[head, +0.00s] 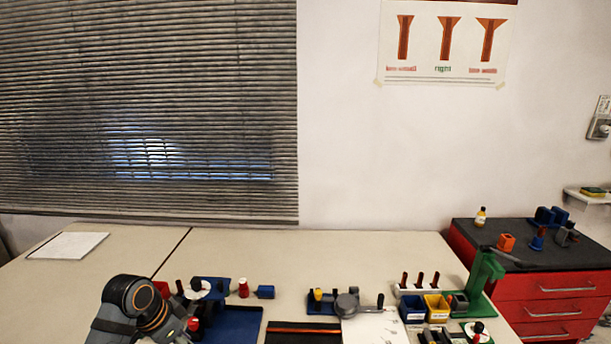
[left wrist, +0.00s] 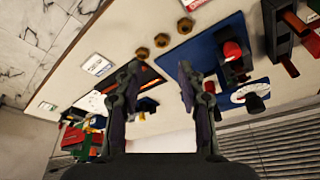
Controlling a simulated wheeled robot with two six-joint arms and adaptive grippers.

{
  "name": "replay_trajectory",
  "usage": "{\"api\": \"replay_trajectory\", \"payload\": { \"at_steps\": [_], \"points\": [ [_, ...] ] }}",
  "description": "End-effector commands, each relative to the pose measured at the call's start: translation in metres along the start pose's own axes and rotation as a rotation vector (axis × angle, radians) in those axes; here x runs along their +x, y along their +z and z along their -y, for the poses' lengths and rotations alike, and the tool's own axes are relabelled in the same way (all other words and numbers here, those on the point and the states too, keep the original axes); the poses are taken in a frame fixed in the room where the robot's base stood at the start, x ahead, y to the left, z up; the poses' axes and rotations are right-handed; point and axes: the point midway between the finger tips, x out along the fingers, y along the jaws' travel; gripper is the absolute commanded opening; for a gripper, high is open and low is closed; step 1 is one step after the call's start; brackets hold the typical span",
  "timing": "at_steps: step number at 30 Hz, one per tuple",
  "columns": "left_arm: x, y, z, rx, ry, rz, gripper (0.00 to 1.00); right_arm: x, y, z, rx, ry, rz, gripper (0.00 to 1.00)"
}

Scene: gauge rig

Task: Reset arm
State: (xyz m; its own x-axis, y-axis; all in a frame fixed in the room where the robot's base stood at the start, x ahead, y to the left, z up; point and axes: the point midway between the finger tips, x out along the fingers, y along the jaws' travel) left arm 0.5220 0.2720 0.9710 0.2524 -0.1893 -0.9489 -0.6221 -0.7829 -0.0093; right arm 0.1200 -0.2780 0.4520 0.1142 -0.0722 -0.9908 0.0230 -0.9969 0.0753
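My left gripper (left wrist: 160,72) shows in the left wrist view with its two dark fingers spread wide apart and nothing between them. Beyond the fingers lies the worktable (left wrist: 135,22), with a blue mat (left wrist: 204,45) by the right finger. A device with a red knob (left wrist: 232,50) stands on that mat. In the head view my left arm bulges up at the lower left, over the table (head: 330,250); its fingers cannot be made out there. My right arm and gripper are in neither view.
Several brass nuts (left wrist: 162,40) lie near the blue mat. A grey round gauge (head: 347,305), yellow bin (head: 436,307) and green stand (head: 484,272) stand along the table's front right. A red drawer cabinet (head: 560,285) is at the right. The table's back is mostly clear.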

Motion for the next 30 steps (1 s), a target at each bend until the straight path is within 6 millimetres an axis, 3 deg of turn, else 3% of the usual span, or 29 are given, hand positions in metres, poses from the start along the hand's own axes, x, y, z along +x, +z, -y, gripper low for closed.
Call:
{"api": "replay_trajectory", "payload": {
  "at_steps": [3,9,18,26,30],
  "points": [
    [0.025,0.021,-0.027,-0.058,-0.021,0.019,0.39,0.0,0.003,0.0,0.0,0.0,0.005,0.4],
    [0.054,0.062,-0.073,-0.189,-0.082,0.036,0.39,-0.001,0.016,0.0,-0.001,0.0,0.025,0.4],
    [0.06,0.12,-0.126,-0.395,-0.181,0.041,0.39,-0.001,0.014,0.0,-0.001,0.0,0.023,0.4],
    [0.043,0.162,-0.153,-0.547,-0.268,0.045,0.39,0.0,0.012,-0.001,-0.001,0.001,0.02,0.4],
    [0.081,0.17,-0.144,-0.556,-0.268,0.06,0.39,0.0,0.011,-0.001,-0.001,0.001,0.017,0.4]
  ]
}}
